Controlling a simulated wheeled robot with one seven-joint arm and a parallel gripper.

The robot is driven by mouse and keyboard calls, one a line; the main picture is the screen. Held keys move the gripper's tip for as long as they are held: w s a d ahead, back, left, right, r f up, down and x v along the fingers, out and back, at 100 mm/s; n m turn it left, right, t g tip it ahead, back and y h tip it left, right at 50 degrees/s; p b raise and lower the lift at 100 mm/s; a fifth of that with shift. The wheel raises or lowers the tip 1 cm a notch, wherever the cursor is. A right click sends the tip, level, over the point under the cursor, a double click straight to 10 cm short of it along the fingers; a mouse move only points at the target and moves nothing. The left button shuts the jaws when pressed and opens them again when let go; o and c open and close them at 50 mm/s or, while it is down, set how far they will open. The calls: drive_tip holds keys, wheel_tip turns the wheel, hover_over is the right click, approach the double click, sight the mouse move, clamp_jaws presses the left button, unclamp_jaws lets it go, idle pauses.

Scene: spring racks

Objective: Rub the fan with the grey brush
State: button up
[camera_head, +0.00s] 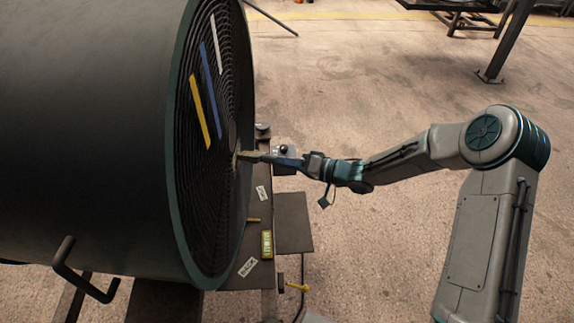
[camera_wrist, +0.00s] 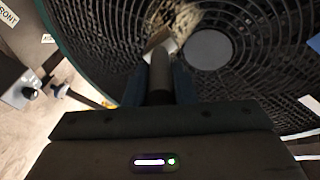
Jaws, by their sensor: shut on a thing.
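The fan (camera_head: 180,140) is a large dark drum with a green rim and a ringed black grille, on the left in the head view. Its grille (camera_wrist: 250,50) and round grey hub (camera_wrist: 208,49) fill the upper wrist view. My gripper (camera_head: 284,161) is shut on the handle of a brush (camera_wrist: 160,72), which points at the grille. The brush's pale tip (camera_head: 246,156) is at the grille face near the hub. In the wrist view it meets a beige, dusty-looking patch (camera_wrist: 182,20); exact contact is hard to tell. The gripper fingers partly hide the handle.
Yellow, blue and white strips (camera_head: 199,111) cross the upper grille. A dark bench (camera_head: 293,222) beside the fan holds labels, a yellow item (camera_head: 267,243) and a small device (camera_head: 283,149). A bent handle (camera_head: 75,275) juts from the drum. Open floor lies to the right.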

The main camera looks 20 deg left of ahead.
drive_tip(key=shift+w+a+r+p, duration=0.1)
drive_tip(key=shift+w+a+p, duration=0.2)
drive_tip(key=shift+w, duration=0.4)
drive_tip(key=shift+w+a+p, duration=0.15)
drive_tip(key=shift+w+a, duration=0.1)
drive_tip(key=shift+w, duration=0.4)
drive_tip(key=s+d, duration=0.3)
drive_tip(key=s, duration=0.5)
drive_tip(key=shift+s+d+p, duration=0.15)
drive_tip(key=shift+s+p, duration=0.1)
drive_tip(key=shift+p, duration=0.2)
drive_tip(key=shift+d, duration=0.1)
drive_tip(key=shift+w+d+p, duration=0.35)
drive_tip(key=shift+d, duration=0.55)
drive_tip(key=shift+w+d+p, duration=0.3)
drive_tip(key=shift+w+d, duration=0.1)
drive_tip(key=shift+d, duration=0.5)
drive_tip(key=shift+w+d+p, duration=0.35)
drive_tip(key=shift+d, duration=0.55)
drive_tip(key=shift+w+d+p, duration=0.2)
drive_tip(key=shift+w+d, duration=0.1)
drive_tip(key=shift+d, duration=0.4)
drive_tip(key=shift+w+d+p, duration=0.15)
drive_tip(key=shift+w+d, duration=0.1)
drive_tip(key=shift+d, duration=0.45)
